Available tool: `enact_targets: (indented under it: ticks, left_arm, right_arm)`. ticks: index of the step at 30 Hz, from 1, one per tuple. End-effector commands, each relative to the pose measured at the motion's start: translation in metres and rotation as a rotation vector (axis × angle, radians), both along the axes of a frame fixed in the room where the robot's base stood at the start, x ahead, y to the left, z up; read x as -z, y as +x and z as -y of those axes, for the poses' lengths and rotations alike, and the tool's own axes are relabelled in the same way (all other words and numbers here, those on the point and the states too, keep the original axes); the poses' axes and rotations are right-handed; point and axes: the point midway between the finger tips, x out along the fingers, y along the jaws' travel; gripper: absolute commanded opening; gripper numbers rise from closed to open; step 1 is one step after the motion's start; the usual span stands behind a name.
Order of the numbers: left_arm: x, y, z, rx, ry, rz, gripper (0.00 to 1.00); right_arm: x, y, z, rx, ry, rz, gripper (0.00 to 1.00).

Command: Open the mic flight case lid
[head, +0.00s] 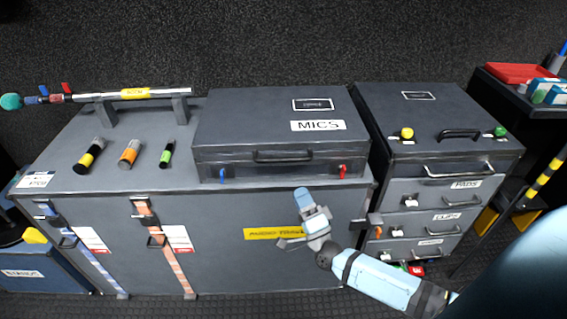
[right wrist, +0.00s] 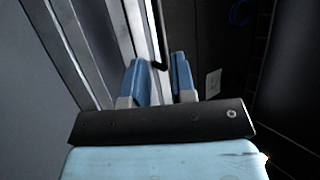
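The mic flight case (head: 232,116) is a dark grey case with a white MICS label. It sits on a large trunk, and its lid is shut. Its black handle (head: 283,156) is on the front. A blue latch (head: 222,175) is at front left and a red latch (head: 342,171) at front right. My right gripper (head: 304,200) is just below the case's front edge, before the trunk, apart from the handle. In the right wrist view its blue fingers (right wrist: 158,80) are spread, with a dark bar showing between or beyond them. My left gripper is not in view.
The trunk (head: 110,240) carries several coloured mics at left and a boom pole (head: 150,94) on rests. A drawer case (head: 440,190) with handles stands close on the right. A red tray (head: 515,73) lies on a table at far right.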

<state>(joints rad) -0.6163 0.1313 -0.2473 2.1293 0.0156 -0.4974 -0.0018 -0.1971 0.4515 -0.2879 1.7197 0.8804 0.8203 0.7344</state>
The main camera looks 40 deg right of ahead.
Motion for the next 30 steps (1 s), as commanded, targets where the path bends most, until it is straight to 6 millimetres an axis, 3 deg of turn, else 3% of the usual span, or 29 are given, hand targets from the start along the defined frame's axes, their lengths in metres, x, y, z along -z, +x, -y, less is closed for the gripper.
enact_targets:
  ticks: [9,15,29,30]
  left_arm:
    - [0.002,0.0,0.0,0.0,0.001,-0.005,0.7]
    - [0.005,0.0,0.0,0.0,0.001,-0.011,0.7]
    - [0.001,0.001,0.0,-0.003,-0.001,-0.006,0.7]
    - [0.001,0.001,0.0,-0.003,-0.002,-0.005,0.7]
  right_arm:
    - [-0.036,0.059,0.006,0.0,-0.003,0.001,0.24]
    - [-0.05,0.085,0.008,0.0,-0.004,-0.001,0.24]
    - [-0.056,0.095,0.009,0.0,-0.003,-0.004,0.24]
    - [-0.056,0.095,0.009,0.0,-0.003,-0.004,0.15]
